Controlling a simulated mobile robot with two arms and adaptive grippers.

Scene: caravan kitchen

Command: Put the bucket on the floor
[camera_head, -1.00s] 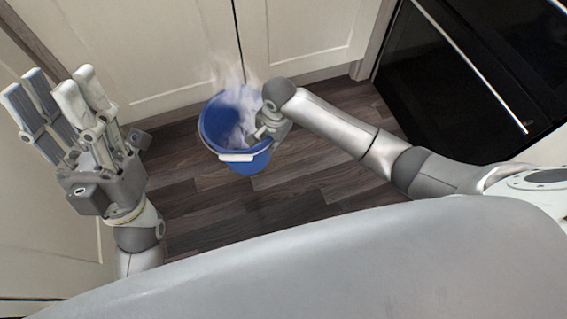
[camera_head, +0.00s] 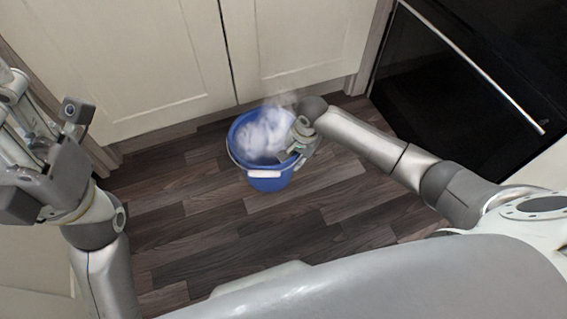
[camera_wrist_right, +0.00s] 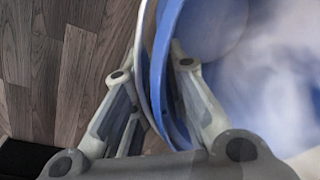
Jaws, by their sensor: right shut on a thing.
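The blue bucket (camera_head: 268,182) is upright or nearly so in the head view, above the dark wood floor (camera_head: 215,215) in front of the cabinets. I cannot tell whether its base touches the floor. White steam or foam (camera_head: 265,132) fills its mouth. A white handle grip hangs at its near side. My right gripper (camera_head: 294,152) is shut on the bucket's right rim. In the right wrist view, its fingers (camera_wrist_right: 152,95) straddle the blue wall (camera_wrist_right: 165,75). My left gripper (camera_head: 15,135) is at the left edge, empty, fingers apart and partly cut off.
Cream cabinet doors (camera_head: 120,60) stand behind the bucket. A black oven front (camera_head: 450,95) with a metal handle is at the right. Bare floor lies left of and in front of the bucket. My own body covers the bottom.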

